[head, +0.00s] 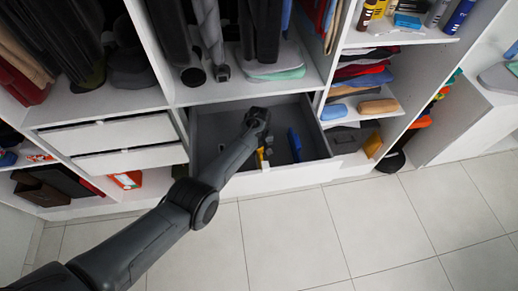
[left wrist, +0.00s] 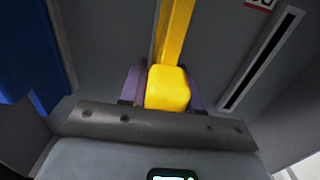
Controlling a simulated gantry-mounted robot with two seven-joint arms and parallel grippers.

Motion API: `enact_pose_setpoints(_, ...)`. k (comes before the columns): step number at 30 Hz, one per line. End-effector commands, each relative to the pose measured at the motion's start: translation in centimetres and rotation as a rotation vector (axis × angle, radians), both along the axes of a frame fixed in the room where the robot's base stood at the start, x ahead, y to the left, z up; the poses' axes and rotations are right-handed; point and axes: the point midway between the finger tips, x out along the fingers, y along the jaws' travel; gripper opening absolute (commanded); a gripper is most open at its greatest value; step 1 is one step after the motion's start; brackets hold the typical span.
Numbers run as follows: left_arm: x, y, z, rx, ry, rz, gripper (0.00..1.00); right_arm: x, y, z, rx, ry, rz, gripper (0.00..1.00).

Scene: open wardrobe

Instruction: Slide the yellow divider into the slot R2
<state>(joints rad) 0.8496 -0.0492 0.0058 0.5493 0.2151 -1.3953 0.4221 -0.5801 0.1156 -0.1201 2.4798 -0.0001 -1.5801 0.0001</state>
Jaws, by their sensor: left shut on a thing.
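The yellow divider (head: 260,157) is in the open drawer, mostly hidden by my left arm in the head view. In the left wrist view the yellow divider (left wrist: 168,88) stands between the fingers of my left gripper (left wrist: 162,90), which is shut on it. Its far end runs out of the top of that view. A dark slot with a pale frame (left wrist: 262,58) lies to the right of the divider, apart from it. A label with red print (left wrist: 259,3) is cut off above the slot, so I cannot read it. My right gripper is not in view.
A blue divider (head: 295,145) stands in the right part of the grey drawer (head: 218,128); it also shows at the left of the wrist view (left wrist: 32,50). The drawer walls surround my left gripper. Shelves with folded clothes (head: 362,75) are to the right. The tiled floor (head: 300,235) in front is clear.

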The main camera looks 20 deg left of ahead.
Motion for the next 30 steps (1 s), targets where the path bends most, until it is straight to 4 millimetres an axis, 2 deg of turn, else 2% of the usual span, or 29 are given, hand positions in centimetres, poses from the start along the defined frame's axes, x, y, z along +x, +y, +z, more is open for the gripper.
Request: enact_pose_setpoints(30,0.03,0.00,-0.56,0.000,0.000,0.000,0.00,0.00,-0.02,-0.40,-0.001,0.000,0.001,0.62)
